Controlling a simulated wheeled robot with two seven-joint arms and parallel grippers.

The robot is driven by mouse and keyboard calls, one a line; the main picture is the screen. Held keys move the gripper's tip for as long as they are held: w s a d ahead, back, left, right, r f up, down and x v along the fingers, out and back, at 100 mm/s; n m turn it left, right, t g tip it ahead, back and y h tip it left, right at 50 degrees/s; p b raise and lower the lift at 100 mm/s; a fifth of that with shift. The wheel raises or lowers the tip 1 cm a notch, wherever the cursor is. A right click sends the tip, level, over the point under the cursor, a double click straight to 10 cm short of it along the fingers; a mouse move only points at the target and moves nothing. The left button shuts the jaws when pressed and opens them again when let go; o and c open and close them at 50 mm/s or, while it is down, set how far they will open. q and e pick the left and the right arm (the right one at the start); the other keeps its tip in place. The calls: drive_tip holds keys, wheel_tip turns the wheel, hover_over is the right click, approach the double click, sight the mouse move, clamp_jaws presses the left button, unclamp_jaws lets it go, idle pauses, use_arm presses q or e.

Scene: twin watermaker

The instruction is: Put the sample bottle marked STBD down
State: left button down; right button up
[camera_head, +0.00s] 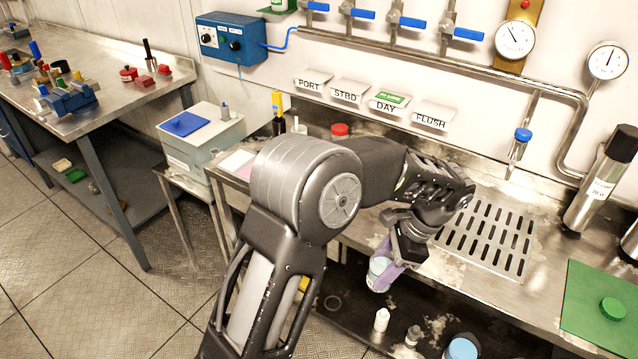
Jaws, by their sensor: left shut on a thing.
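A tag marked STBD (345,95) is on the wall above the bench, between the PORT and DAY tags. My right gripper is not in view.
A slotted drain grate (488,237) and a green mat (590,320) with a green cap lie on the bench to the right. Small bottles (382,319) stand on the lower shelf. A blue-capped vial (519,145) and valves are on the wall. My arm hides part of the bench.

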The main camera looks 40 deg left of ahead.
use_arm(q)
drive_tip(key=shift+a+f+b, duration=0.1)
drive_tip(key=shift+f+b, duration=0.55)
drive_tip(key=shift+f, duration=0.5)
